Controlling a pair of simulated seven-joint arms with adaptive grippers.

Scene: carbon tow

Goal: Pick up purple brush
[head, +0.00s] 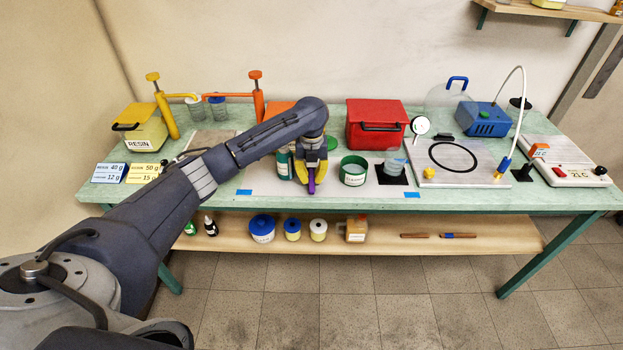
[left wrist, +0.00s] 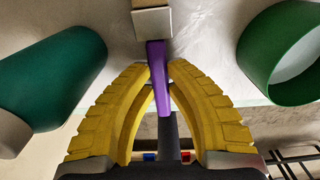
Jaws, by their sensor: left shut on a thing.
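The purple brush shows its purple handle (left wrist: 158,75) between the yellow fingers of my left gripper (left wrist: 159,72) in the left wrist view. A pale metal ferrule (left wrist: 152,22) sits at the far end of the handle, and the bristles are not clear to see. I cannot tell whether the brush touches the mat. My right gripper is not in view.
A red box (head: 376,124) stands behind. A clear cup (head: 395,164) sits on a black square further right.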

